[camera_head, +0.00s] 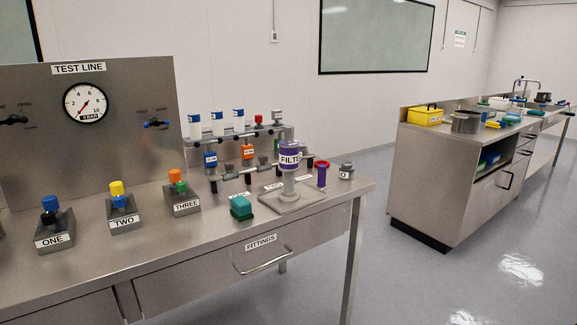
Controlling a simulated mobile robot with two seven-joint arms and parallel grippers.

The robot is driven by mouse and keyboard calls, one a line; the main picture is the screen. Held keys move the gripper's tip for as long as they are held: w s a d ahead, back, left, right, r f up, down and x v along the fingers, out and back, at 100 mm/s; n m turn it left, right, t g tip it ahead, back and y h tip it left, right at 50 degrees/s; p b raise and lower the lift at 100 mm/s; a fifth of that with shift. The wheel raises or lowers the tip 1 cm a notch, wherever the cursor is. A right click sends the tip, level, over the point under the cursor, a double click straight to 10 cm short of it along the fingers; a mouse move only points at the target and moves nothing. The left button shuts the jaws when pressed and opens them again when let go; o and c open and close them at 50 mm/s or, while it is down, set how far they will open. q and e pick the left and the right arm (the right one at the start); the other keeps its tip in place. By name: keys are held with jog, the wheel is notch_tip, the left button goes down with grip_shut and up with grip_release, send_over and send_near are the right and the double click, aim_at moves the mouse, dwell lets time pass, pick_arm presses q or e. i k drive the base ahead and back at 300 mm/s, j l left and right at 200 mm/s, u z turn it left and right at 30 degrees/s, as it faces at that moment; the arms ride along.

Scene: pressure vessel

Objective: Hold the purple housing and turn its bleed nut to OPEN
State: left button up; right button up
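A purple housing (290,147) with a white label, partly legible as "FILTE", stands upright on a grey post and flat base plate (292,204) at the right part of the steel bench. Its bleed nut is too small to make out, and so is any OPEN mark on the housing. A smaller purple cylinder (321,177) with a red ring on top stands just right of it. Neither of my grippers shows in this view, and nothing is seen touching the housing.
The steel bench (200,248) carries blocks ONE (54,240), TWO (124,220) and THREE (181,204), a teal block (241,207) and a pipe rack behind. A TEST LINE panel with a gauge (85,103) stands at the left. Floor to the right is clear.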

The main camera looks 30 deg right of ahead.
aim_at(287, 129)
jog(key=i+l, duration=0.15)
jog(key=l, duration=0.2)
jog(key=i+l, duration=0.1)
jog(key=l, duration=0.25)
jog(key=i+l, duration=0.15)
jog(key=l, duration=0.2)
jog(key=i+l, duration=0.15)
jog(key=l, duration=0.2)
jog(key=i+l, duration=0.15)
jog(key=l, duration=0.2)
jog(key=i+l, duration=0.1)
jog(key=l, duration=0.25)
